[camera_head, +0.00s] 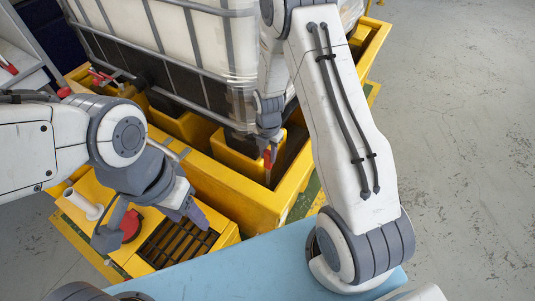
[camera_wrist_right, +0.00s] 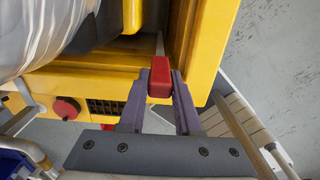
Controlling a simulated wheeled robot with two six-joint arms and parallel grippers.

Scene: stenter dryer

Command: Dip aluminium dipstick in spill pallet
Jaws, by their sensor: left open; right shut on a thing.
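The dipstick's red handle (camera_head: 267,160) is between the fingers of my right gripper (camera_head: 268,147), which is shut on it. In the right wrist view the red handle (camera_wrist_right: 159,78) sits at the fingertips of my right gripper (camera_wrist_right: 160,92). A thin pale strip of the rod shows just beyond it; its lower end is hidden. The yellow spill pallet (camera_head: 225,180) lies below, and the handle is over its open right end. Its wall also shows in the right wrist view (camera_wrist_right: 208,45). My left gripper (camera_head: 149,225) is open and empty, above a yellow unit left of the pallet.
A caged white tank (camera_head: 195,40) with a dark lower part stands over the pallet, close beside my right gripper. A yellow unit with a black grate (camera_head: 175,243) and a white cylinder (camera_head: 85,205) is near my left gripper. Grey floor (camera_head: 460,120) is clear at right.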

